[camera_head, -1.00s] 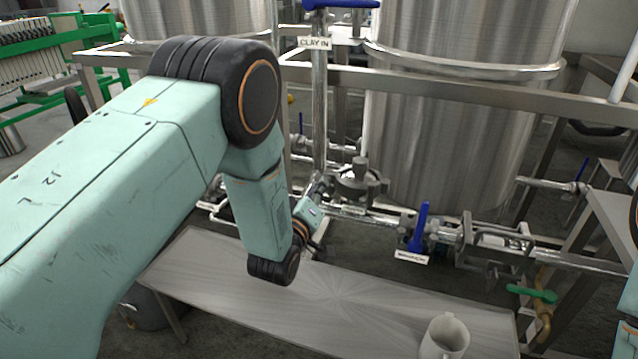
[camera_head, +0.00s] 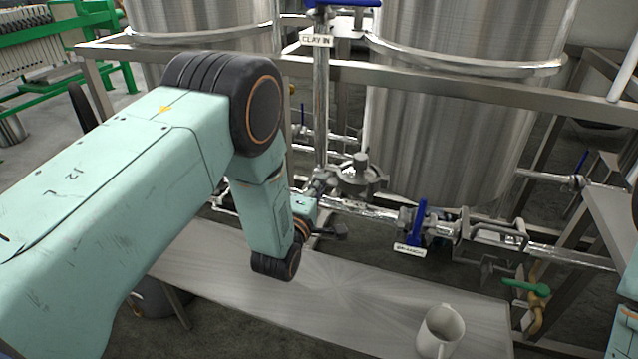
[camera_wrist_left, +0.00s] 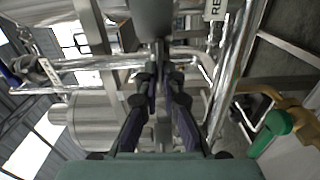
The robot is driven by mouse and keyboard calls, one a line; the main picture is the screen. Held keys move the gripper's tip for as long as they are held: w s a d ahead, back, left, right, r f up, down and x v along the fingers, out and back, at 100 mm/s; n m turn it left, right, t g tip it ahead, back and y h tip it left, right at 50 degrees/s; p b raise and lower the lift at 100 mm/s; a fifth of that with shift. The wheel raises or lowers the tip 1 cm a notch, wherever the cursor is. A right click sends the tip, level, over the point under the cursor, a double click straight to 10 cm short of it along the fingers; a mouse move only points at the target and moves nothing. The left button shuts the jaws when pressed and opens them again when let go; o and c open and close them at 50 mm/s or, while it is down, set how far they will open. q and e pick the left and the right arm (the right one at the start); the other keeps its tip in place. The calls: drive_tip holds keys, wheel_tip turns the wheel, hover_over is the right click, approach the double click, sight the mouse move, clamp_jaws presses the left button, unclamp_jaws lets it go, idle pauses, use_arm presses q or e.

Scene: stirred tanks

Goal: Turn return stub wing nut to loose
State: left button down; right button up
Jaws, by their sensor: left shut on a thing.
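In the head view my left arm reaches in from the left, and its wrist points at the pipework in front of the right tank. In the left wrist view the two dark fingers (camera_wrist_left: 159,76) are brought together at the tips, on a small grey part at the pipework. This is where the return stub wing nut would be; the fingers cover it, so its shape and angle cannot be told. A white tag (camera_wrist_left: 214,8) reading "RE…" hangs just beyond. My right gripper is out of view.
A blue-handled valve (camera_head: 419,222) with a white tag sits on the pipe to the right. A green handle (camera_head: 526,287) is further right. A white mug (camera_head: 440,331) stands on the metal bench (camera_head: 370,308) below. Steel tanks (camera_head: 450,130) and frame rails stand close behind.

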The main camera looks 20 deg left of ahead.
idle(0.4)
use_arm(q)
drive_tip(key=c, duration=1.8)
unclamp_jaws()
drive_tip(key=shift+s, duration=0.15)
drive_tip(key=s, duration=1.1)
drive_tip(key=shift+s+a, duration=0.15)
drive_tip(key=shift+s, duration=0.25)
